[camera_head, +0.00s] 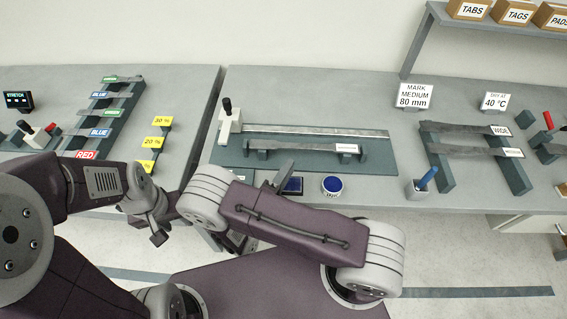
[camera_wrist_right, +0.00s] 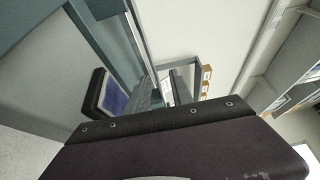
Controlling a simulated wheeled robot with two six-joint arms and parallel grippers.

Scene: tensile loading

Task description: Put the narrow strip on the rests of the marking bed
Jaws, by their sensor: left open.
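The marking bed (camera_head: 382,167) is a teal plate at the middle of the bench, with a long metal ruler along its back. A grey strip with a small white label (camera_head: 305,147) lies across its two dark rests; the label is too small to read, so I cannot tell if it is the narrow strip. Two more strips lie on the right rack: one tagged WIDE (camera_head: 465,128) and one with an unreadable tag (camera_head: 475,151). My left gripper (camera_head: 153,224) is open and empty before the bench's front edge. My right gripper (camera_head: 272,182) is mostly hidden behind its forearm, near the bed's front edge.
A blue ink pad (camera_head: 292,186) and a round blue-topped pot (camera_head: 332,185) stand before the bed. A holder with a blue pen (camera_head: 426,179) stands right of them. A colour-tagged rack (camera_head: 118,117) is at left. A gap parts the two benches.

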